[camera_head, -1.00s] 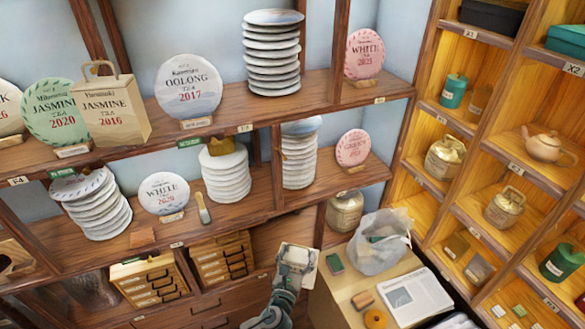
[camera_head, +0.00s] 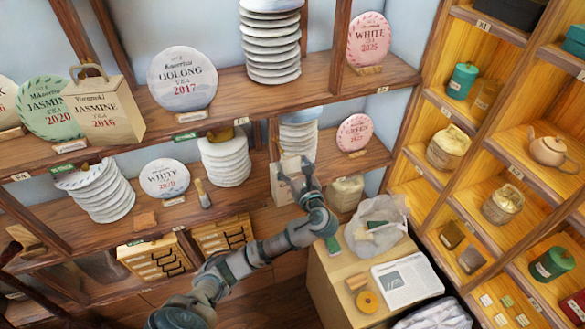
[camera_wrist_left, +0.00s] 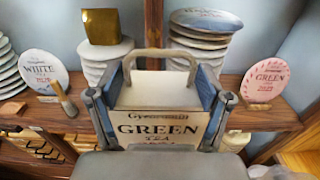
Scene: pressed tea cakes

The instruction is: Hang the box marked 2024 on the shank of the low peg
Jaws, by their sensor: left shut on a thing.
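My left gripper (camera_head: 296,174) is shut on a pale box (camera_head: 285,189) in front of the middle shelf. In the left wrist view the gripper (camera_wrist_left: 160,105) has one finger on each side of the box (camera_wrist_left: 160,124), which is upright with a loop handle on top. Its face reads GREEN TEA; its year is hidden. A brass block (camera_head: 222,133) sits above a stack of plates, left of the box; it also shows in the left wrist view (camera_wrist_left: 101,26). I cannot tell whether it is the low peg; no bare shank is clear. My right gripper is not in view.
Plate stacks (camera_head: 226,163) and round tea cakes on stands, such as the pink one (camera_head: 354,133), crowd the shelves around the box. A wooden brush (camera_head: 203,194) leans at the shelf edge. A side table (camera_head: 330,290) holds a plastic bag (camera_head: 375,228) and a booklet.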

